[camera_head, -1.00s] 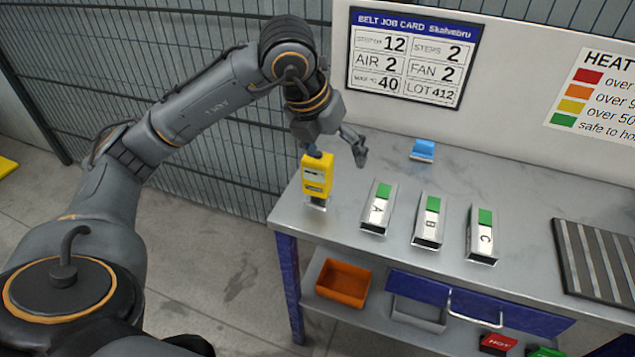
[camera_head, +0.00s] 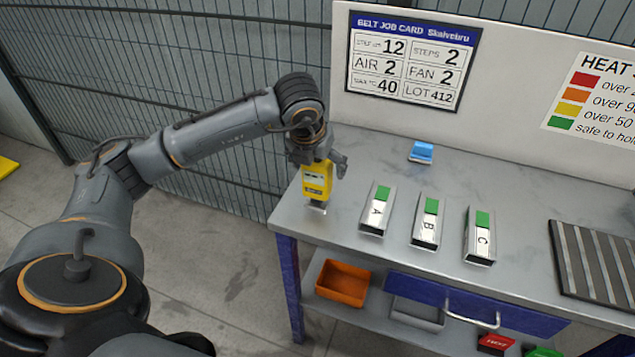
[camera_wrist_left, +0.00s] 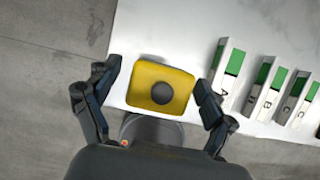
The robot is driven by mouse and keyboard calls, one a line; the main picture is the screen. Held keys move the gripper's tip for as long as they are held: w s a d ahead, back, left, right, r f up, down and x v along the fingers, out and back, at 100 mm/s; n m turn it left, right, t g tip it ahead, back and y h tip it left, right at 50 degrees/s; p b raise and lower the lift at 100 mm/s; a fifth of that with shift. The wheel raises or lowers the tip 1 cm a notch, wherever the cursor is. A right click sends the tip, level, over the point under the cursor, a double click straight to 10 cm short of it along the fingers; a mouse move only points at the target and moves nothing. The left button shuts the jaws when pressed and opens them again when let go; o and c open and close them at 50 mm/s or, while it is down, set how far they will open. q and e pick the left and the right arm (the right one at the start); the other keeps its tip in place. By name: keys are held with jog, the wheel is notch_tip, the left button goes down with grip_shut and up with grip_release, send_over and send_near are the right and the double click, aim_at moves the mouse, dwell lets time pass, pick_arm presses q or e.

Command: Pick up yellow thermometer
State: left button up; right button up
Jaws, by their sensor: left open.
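The yellow thermometer (camera_head: 317,180) stands upright at the left end of the grey table, on a small shiny holder (camera_head: 317,207). My left gripper (camera_head: 325,168) is over the thermometer's top, and its one visible finger is at the right of it. In the left wrist view the thermometer (camera_wrist_left: 146,86) is seen from above with a dark round knob on top. It lies between the two spread fingers of my left gripper (camera_wrist_left: 155,92). A gap shows at its left; the right finger is close to its edge. My right gripper is not in view.
Metal blocks A (camera_head: 378,208), B (camera_head: 428,221) and C (camera_head: 480,236) with green tops stand right of the thermometer. A blue object (camera_head: 421,152) lies behind them. A slatted dark plate (camera_head: 597,262) is at the right. An orange bin (camera_head: 343,283) sits on the lower shelf.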

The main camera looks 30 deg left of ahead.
pick_arm(q)
jog(key=shift+x, duration=1.4)
jog(key=c, duration=1.2)
jog(key=shift+c, duration=0.2)
jog(key=shift+w+r, duration=0.1)
jog(key=shift+r, duration=0.1)
jog(key=shift+r, duration=0.2)
notch_tip(320, 180, up, 2)
jog(key=shift+r+b, duration=0.15)
jog(key=shift+b, duration=0.5)
jog(key=s+a+r+b, duration=0.1)
jog(key=s+r+b, duration=0.1)
jog(key=s+r, duration=0.8)
jog(key=s, duration=0.4)
jog(key=shift+b, duration=0.4)
